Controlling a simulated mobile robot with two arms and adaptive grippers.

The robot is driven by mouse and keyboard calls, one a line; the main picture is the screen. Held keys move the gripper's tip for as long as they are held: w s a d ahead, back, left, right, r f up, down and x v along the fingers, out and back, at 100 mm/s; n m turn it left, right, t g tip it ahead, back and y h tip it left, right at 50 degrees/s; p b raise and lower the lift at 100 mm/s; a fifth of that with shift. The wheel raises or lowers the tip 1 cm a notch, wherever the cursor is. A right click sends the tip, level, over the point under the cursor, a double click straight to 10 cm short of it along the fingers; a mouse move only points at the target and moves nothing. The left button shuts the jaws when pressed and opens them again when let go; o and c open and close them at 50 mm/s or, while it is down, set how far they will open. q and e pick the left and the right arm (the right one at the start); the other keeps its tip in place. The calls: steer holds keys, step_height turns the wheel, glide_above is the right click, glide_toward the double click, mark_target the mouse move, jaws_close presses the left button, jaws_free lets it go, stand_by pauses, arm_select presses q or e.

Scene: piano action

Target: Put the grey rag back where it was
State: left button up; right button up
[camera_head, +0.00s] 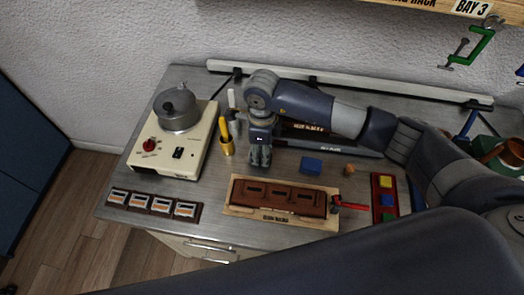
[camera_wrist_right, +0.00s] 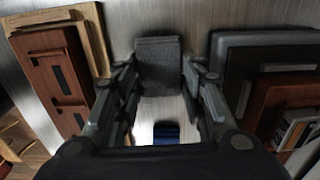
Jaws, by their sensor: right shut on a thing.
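My right gripper (camera_head: 260,160) comes in from the right and points down over the middle of the grey bench. In the right wrist view the gripper (camera_wrist_right: 158,75) has its fingers on either side of a dark grey, woven-looking piece, the grey rag (camera_wrist_right: 158,62), and is shut on it. In the head view I cannot make out the rag apart from the grey fingers. Whether it touches the bench is unclear. My left gripper is not in view.
A yellow-handled tool in a brass cup (camera_head: 227,146) stands just left of the gripper. A blue block (camera_head: 311,166) lies to its right. A brown rack on a wooden board (camera_head: 238,211) lies in front. A cream hot plate with a kettle (camera_head: 178,110) stands at left.

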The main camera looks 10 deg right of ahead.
steer(key=shift+f, duration=0.95)
steer(key=shift+f, duration=0.15)
steer(key=shift+f, duration=0.15)
steer(key=o, duration=0.9)
